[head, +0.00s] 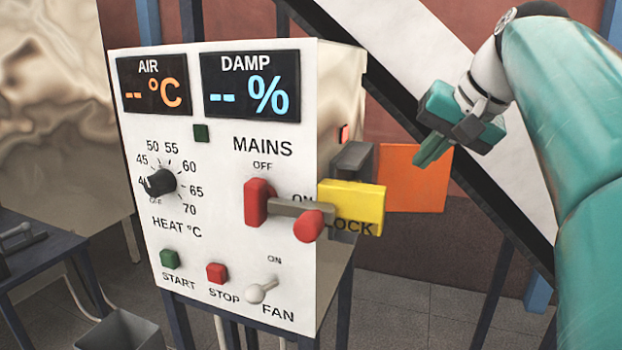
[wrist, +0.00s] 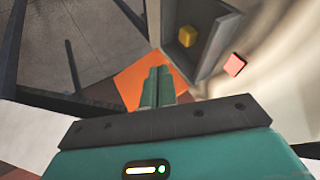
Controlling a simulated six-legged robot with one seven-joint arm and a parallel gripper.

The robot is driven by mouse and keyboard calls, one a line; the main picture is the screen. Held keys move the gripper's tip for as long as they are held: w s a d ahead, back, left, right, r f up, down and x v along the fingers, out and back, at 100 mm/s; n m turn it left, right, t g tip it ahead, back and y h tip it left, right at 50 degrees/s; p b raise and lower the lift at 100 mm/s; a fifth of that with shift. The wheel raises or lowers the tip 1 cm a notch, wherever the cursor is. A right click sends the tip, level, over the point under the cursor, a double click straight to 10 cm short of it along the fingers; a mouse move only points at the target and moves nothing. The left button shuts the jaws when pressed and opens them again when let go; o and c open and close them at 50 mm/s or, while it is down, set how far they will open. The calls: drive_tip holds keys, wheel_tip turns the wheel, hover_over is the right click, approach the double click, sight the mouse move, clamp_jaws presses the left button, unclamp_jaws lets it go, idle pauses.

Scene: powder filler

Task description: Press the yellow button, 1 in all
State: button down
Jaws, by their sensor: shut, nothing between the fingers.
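The yellow button (wrist: 187,36) shows in the wrist view, set inside a grey housing (wrist: 210,50) on the side of the cabinet. In the head view the grey housing (head: 352,162) shows on the cabinet's right side, but the button is hidden. My gripper (head: 430,152) is shut and empty, to the right of the housing and apart from it. In the wrist view its closed fingers (wrist: 158,86) lie below and left of the yellow button.
A red button (wrist: 235,65) sits beside the housing. A yellow lock block (head: 355,205) and a red-ended mains lever (head: 300,210) stick out at the cabinet (head: 215,180) front's right edge. An orange panel (head: 412,178) is behind my gripper, and a sloping dark-edged chute passes behind.

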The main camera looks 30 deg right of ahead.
drive_tip(key=w+a+f, duration=0.2)
drive_tip(key=w+f, duration=0.5)
drive_tip(key=w, duration=0.2)
drive_tip(key=shift+a+f, duration=0.2)
drive_tip(key=shift+f, duration=0.2)
idle(0.4)
